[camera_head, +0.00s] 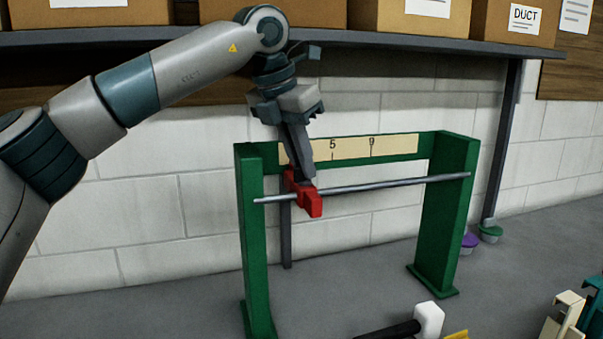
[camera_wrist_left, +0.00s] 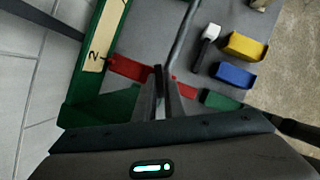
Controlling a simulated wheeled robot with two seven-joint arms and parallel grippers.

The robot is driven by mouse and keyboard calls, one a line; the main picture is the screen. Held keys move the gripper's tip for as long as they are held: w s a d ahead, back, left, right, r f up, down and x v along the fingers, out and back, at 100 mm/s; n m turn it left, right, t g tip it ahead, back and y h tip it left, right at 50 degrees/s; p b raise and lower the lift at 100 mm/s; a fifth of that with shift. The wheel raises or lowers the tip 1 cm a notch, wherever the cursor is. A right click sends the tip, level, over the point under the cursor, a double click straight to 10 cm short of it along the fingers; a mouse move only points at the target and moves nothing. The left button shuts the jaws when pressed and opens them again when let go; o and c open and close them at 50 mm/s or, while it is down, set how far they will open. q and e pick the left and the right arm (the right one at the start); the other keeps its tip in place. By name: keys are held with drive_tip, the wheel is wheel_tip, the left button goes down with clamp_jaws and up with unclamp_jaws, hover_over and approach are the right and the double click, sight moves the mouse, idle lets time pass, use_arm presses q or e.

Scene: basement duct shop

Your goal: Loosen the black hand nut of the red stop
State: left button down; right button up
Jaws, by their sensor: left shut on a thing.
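The red stop (camera_head: 312,204) sits on a thin grey rod (camera_head: 395,185) near the left post of a green frame (camera_head: 449,205). The red stop also shows in the left wrist view (camera_wrist_left: 128,68), on both sides of my fingers. My left gripper (camera_head: 307,180) comes down from above, with its fingertips at the top of the stop. It is shut on the black hand nut, which the fingers hide. In the left wrist view, my left gripper's fingers (camera_wrist_left: 160,75) come close together over the stop. My right gripper is not in view.
A pale number scale (camera_head: 350,148) runs along the frame's top bar behind the rod. A white-headed mallet (camera_head: 429,318) lies in front. Yellow (camera_wrist_left: 243,46) and blue (camera_wrist_left: 236,75) bins lie on the bench. A shelf with boxes (camera_head: 425,15) hangs above. The rod right of the stop is clear.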

use_arm(q)
drive_tip(key=n+y+b, duration=0.1)
drive_tip(key=n, duration=0.1)
drive_tip(key=n+t+y+b, duration=0.1)
drive_tip(key=n+b, duration=0.1)
drive_tip(key=n, duration=0.1)
drive_tip(key=shift+s+d+f+b, duration=0.1)
drive_tip(key=shift+d+f+b, duration=0.1)
drive_tip(key=shift+b, duration=0.1)
drive_tip(key=shift+n, duration=0.6)
drive_tip(key=n+y+b, duration=0.1)
drive_tip(key=n, duration=0.1)
drive_tip(key=shift+d+r+n, duration=0.1)
drive_tip(key=shift+r+n, duration=0.05)
drive_tip(key=shift+n, duration=0.15)
drive_tip(key=shift+n+y+b, duration=0.35)
drive_tip(key=shift+n+y, duration=0.45)
drive_tip(key=shift+n, duration=0.9)
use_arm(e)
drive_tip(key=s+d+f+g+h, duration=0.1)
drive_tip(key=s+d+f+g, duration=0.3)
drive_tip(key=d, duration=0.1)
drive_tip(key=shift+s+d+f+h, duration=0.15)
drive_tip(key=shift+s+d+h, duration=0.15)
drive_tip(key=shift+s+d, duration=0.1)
use_arm(q)
drive_tip(key=c, duration=1.8)
unclamp_jaws()
drive_tip(key=shift+c, duration=0.2)
